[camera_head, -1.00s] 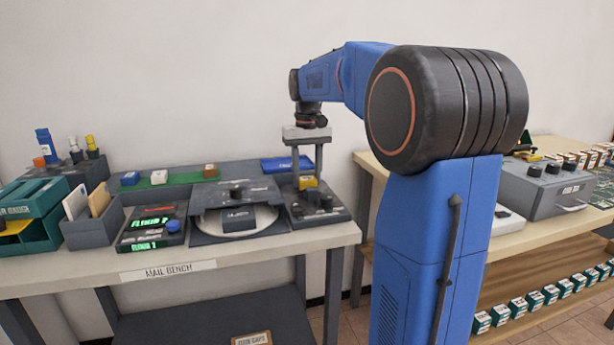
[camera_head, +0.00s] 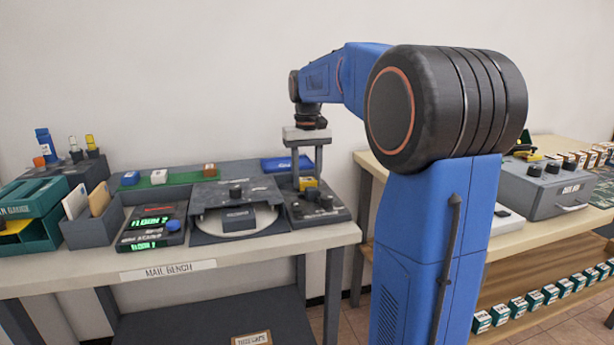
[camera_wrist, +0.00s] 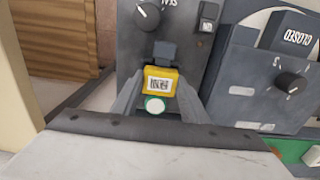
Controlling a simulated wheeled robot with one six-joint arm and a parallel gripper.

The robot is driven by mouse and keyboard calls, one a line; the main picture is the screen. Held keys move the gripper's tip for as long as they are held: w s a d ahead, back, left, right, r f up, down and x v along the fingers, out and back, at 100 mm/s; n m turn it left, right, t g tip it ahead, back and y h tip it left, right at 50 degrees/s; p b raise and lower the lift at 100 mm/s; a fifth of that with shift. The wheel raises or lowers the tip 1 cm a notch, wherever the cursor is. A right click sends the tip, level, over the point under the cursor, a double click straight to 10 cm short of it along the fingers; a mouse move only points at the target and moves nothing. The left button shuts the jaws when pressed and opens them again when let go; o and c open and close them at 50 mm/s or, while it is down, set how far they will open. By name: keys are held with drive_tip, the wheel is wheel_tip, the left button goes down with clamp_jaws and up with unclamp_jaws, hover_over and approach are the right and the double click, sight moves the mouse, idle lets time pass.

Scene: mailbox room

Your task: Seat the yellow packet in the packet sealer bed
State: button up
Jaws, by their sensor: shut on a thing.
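The yellow packet (camera_wrist: 160,72) has a white barcode label, and a round white spot with a green rim shows at its near edge in the wrist view. My gripper (camera_wrist: 160,98) is shut on it, one finger on each side. In the head view the packet (camera_head: 307,183) shows between my gripper's fingers (camera_head: 308,178), low over the dark packet sealer (camera_head: 330,212). In the wrist view the sealer (camera_wrist: 190,45) has a knob and a switch, and a dark block lies just beyond the packet. I cannot tell whether the packet touches the bed.
A grey machine with a round plate (camera_head: 238,220) stands just left of the sealer. A blue tray (camera_head: 287,163) lies behind. A lit display unit (camera_head: 152,226) and an open grey bin (camera_head: 92,228) are farther left. A second table (camera_head: 470,262) stands to the right, past a gap.

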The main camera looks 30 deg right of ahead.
drive_tip(key=shift+f, duration=0.75)
drive_tip(key=o, duration=1.5)
drive_tip(key=shift+c, duration=0.2)
drive_tip(key=shift+r, duration=0.1)
drive_tip(key=shift+r, duration=2.9)
